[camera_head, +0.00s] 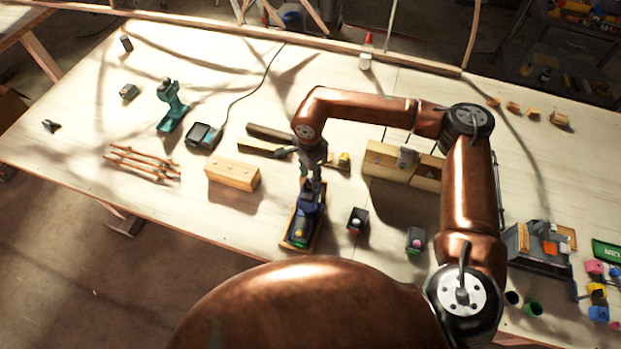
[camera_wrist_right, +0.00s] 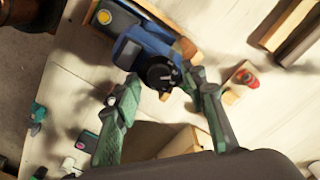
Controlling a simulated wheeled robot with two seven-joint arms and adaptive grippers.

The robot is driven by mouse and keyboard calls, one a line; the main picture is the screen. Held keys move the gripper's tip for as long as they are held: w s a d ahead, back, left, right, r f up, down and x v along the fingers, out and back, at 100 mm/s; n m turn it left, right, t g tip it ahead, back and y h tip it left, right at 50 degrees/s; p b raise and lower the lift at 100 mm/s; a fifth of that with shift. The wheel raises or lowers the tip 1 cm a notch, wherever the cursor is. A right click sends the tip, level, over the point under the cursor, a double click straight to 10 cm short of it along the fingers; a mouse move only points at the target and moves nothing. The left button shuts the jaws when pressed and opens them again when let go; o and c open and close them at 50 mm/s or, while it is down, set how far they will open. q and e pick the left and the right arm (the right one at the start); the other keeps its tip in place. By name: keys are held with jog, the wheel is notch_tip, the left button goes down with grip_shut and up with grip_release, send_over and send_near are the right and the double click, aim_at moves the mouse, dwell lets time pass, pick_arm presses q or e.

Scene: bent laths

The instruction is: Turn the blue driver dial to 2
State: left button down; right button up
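The blue driver (camera_head: 307,203) lies on a wooden tray (camera_head: 289,240) near the front edge of the table. In the right wrist view the blue driver (camera_wrist_right: 140,45) shows a black round dial (camera_wrist_right: 158,73) with a light mark; its numbers are too small to read. My right gripper (camera_head: 314,184) is over the driver, pointing down. In the wrist view my right gripper (camera_wrist_right: 160,82) has its two green fingers apart, one on each side of the dial. A gap shows at the left finger; contact at the right finger is unclear. My left gripper is not in view.
A green drill (camera_head: 171,107), a charger (camera_head: 204,136) and a wooden block (camera_head: 232,174) stand to the left. A small black box (camera_head: 357,220) and a dark green-grey container (camera_head: 415,239) stand to the right. Wooden blocks (camera_head: 385,162) lie behind.

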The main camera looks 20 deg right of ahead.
aim_at(310, 183)
notch_tip(310, 183, up, 11)
jog(key=shift+r, duration=0.15)
dwell(0.6)
